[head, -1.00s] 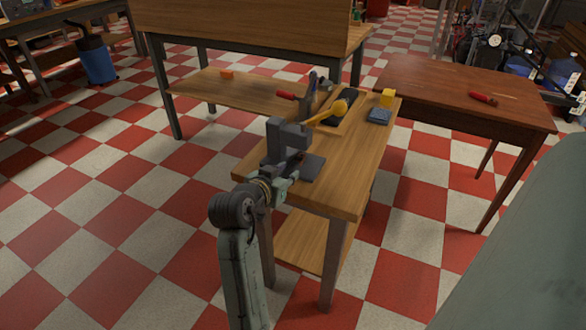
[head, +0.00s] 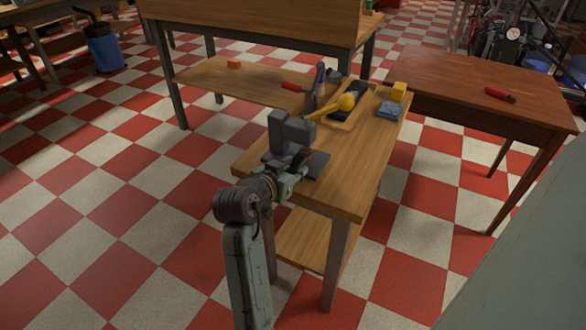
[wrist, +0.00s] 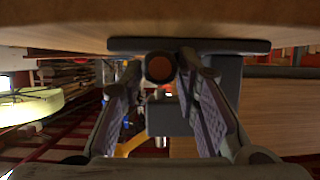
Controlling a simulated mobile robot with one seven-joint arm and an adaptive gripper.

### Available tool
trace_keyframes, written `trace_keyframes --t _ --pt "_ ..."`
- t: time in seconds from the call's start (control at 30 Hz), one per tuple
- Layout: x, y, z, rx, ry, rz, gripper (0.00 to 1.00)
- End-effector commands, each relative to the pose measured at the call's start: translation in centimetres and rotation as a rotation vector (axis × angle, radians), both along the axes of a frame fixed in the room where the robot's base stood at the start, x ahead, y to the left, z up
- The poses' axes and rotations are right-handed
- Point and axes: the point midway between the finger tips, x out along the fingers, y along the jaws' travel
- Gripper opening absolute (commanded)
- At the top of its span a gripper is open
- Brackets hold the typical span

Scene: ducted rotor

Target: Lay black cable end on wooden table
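In the wrist view, a round dark end with a copper-orange centre (wrist: 160,68) shows between the fingertips; it looks like the black cable end, seen end-on. My gripper (wrist: 158,88) is open, its two fingers well apart on either side of it. I see no finger touching it. In the head view my gripper (head: 293,180) is at the near end of a light wooden workbench (head: 355,165), beside a grey vise-like block (head: 292,135). The cable's length is hidden. A darker wooden table (head: 465,85) stands to the right.
A red-handled tool (head: 500,94) lies on the darker table, which is otherwise mostly clear. The workbench's right front is bare.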

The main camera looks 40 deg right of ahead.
Motion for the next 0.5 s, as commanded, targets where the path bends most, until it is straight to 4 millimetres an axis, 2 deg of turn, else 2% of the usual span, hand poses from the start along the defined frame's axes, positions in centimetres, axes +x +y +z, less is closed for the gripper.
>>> trace_keyframes --t 0.17,0.5 --pt "0.01 -0.01 0.03 0.0 0.0 0.0 0.43" --pt "0.01 -0.02 -0.08 -0.001 0.0 0.0 0.43"
